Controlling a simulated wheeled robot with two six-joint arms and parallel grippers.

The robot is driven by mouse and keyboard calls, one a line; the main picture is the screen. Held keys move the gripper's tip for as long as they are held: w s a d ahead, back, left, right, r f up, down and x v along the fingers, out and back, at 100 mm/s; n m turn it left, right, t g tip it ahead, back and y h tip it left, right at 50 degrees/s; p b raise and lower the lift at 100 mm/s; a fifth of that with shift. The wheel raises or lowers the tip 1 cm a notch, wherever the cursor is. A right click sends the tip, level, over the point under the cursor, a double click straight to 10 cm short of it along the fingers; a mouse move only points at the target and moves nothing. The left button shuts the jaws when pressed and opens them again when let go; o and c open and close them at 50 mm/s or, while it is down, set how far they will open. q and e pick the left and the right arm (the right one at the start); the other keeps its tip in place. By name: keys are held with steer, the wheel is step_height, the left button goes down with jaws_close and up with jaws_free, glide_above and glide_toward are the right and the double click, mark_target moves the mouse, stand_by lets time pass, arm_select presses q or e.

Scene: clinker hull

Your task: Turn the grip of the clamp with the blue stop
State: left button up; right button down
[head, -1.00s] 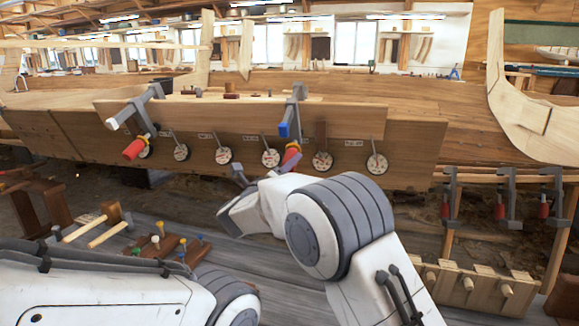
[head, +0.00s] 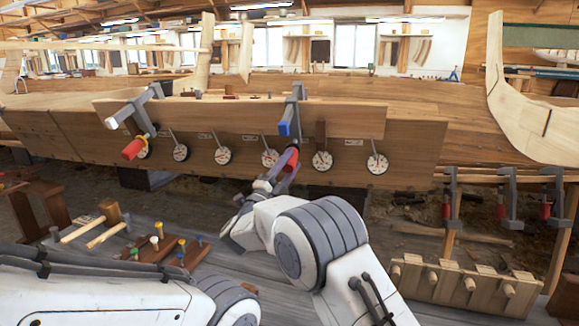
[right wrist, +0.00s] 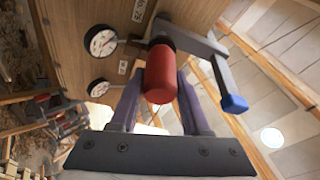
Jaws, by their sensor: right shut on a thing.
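The clamp with the blue stop (head: 284,128) hangs on the plank edge of the hull, its grey bar running down the front. Its red grip (head: 292,157) is low on the clamp. My right gripper (head: 287,166) is shut on this grip, reaching up from below. In the right wrist view the red grip (right wrist: 159,80) stands between the two purple-grey fingers, and the blue stop (right wrist: 235,103) is to the right, clear of them. The fingers hide part of the grip in the head view. My left gripper is out of view; only its arm shows at lower left.
A second clamp (head: 135,148) with a white stop and red grip is to the left. Several round dials (head: 222,156) line the plank. Mallets (head: 98,228) and a peg block (head: 158,248) lie at lower left. Spare clamps (head: 510,200) hang at right.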

steer(key=n+t, duration=0.1)
steer(key=n, duration=0.2)
steer(key=n+t+y, duration=0.1)
steer(key=n, duration=0.3)
steer(key=shift+t, duration=0.3)
steer(key=shift+n, duration=0.6)
steer(key=shift+c, duration=1.8)
jaws_free()
steer(key=v, duration=1)
steer(key=shift+s+f+p, duration=0.15)
steer(key=shift+f+p, duration=0.05)
steer(key=shift+p, duration=0.1)
